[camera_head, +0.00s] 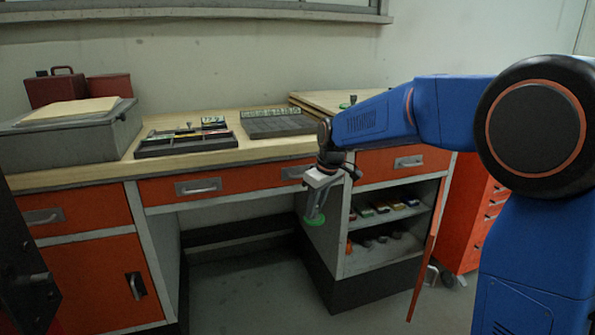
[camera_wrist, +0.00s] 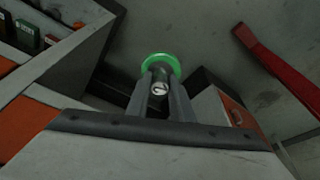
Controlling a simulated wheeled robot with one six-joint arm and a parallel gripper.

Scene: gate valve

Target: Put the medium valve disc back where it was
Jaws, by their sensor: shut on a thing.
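A green disc (camera_wrist: 160,66) with a short metal stem is between the fingertips of my gripper (camera_wrist: 160,88) in the wrist view. The gripper is shut on the stem, and the stem's end shows a dark mark I cannot read clearly. In the head view the green disc (camera_head: 314,223) hangs below my gripper (camera_head: 315,207), in the air in front of the workbench, clear of any surface. A dark compartment tray (camera_head: 187,142) lies on the bench with small parts in it. A dark slotted rack (camera_head: 277,123) lies to its right.
The wooden bench top (camera_head: 254,147) has bare room along its front edge. An open shelf unit (camera_head: 386,229) with several small items stands below right. A grey case (camera_head: 75,139) stands at the left end. An orange drawer cabinet (camera_head: 479,220) stands at right.

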